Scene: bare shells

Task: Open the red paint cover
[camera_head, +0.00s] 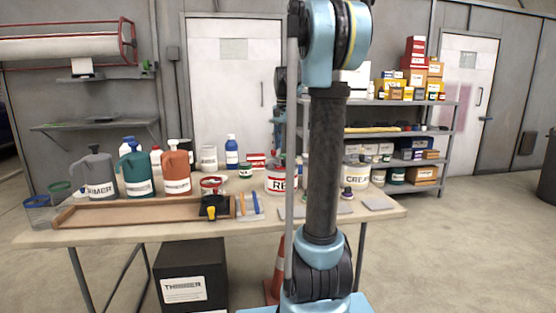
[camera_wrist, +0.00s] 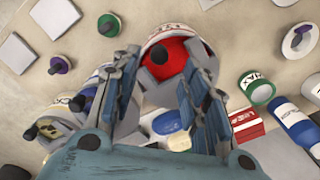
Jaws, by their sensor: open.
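The red paint can (camera_head: 280,181) stands on the table in the head view, its label partly hidden by my arm. In the wrist view its round red cover (camera_wrist: 180,52) shows from above, with a dark knob (camera_wrist: 160,55) on it and a pale rim around it. My gripper (camera_wrist: 166,72) is open, with one finger on each side of the cover in that view. I cannot tell whether the fingers touch the can. Nothing is held between them. In the head view the gripper is mostly hidden behind my arm.
A cream paint can (camera_head: 356,175) stands right of my arm. Several jugs and a wooden tray (camera_head: 140,210) fill the table's left. Shelves (camera_head: 440,145) stand behind.

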